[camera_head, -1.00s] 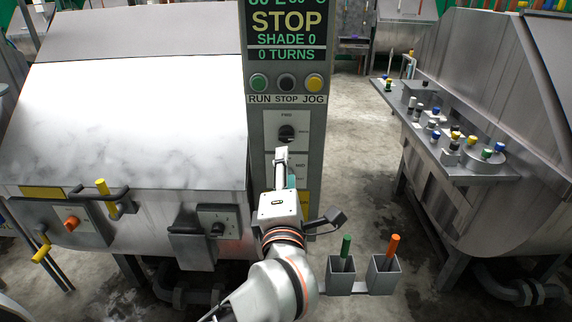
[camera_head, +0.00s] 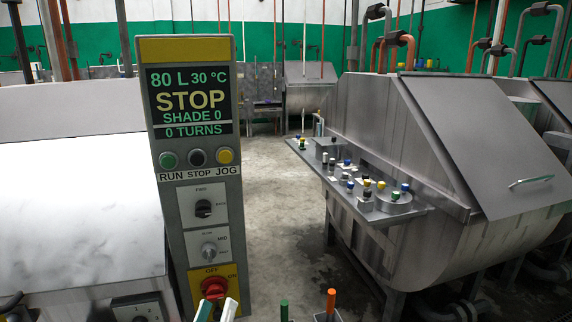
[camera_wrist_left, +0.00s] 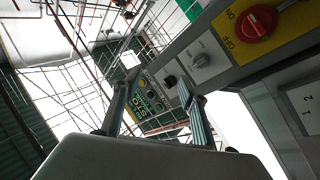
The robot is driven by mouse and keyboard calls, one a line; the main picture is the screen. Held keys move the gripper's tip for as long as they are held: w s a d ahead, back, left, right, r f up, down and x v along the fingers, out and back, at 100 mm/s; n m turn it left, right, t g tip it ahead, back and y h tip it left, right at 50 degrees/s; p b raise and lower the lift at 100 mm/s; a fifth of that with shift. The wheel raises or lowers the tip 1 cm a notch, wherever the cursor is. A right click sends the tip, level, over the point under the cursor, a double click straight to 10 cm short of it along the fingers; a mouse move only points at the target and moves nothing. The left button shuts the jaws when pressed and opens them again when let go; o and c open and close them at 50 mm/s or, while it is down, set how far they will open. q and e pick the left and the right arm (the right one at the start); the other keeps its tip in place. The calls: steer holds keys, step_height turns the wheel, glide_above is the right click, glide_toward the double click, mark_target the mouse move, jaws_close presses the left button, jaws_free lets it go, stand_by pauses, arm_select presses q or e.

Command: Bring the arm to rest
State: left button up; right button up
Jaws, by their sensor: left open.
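My left gripper (camera_head: 216,309) shows only by its fingertips at the bottom edge of the head view, just below the red knob of the control panel. The rest of my left arm is out of that view. In the left wrist view the gripper's two fingers (camera_wrist_left: 157,108) stand apart with nothing between them. The control panel (camera_head: 192,189) is a tall grey post with a lit display reading STOP. Its red knob (camera_head: 213,287) sits on a yellow plate and also shows in the left wrist view (camera_wrist_left: 256,22). My right gripper is not in view.
A steel drum machine (camera_head: 70,200) stands left of the panel. Another large drum machine (camera_head: 430,150) stands at right, with a shelf of small coloured-capped bottles (camera_head: 370,190). A green stick (camera_head: 284,310) and an orange stick (camera_head: 331,303) rise at the bottom. The floor between is clear.

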arm_select(q)
steer(key=s+f+m+g+h, duration=0.1)
steer(key=s+f+m+g, duration=0.15)
steer(key=f, duration=0.65)
steer(key=s+f+m+g, duration=0.2)
steer(key=f+m+g, duration=0.15)
steer(key=f, duration=0.55)
steer(key=s+a+f+m+g+y, duration=0.1)
steer(key=s+a+f, duration=0.3)
steer(key=f, duration=0.4)
steer(key=s+a+f+m+g+y, duration=0.1)
steer(key=s+a+f+g, duration=0.3)
steer(key=s+f, duration=0.3)
step_height(320, 180, down, 2)
steer(key=shift+a+g+y, duration=0.15)
steer(key=shift+g+y, duration=0.15)
steer(key=shift+y, duration=0.1)
steer(key=shift+w, duration=0.1)
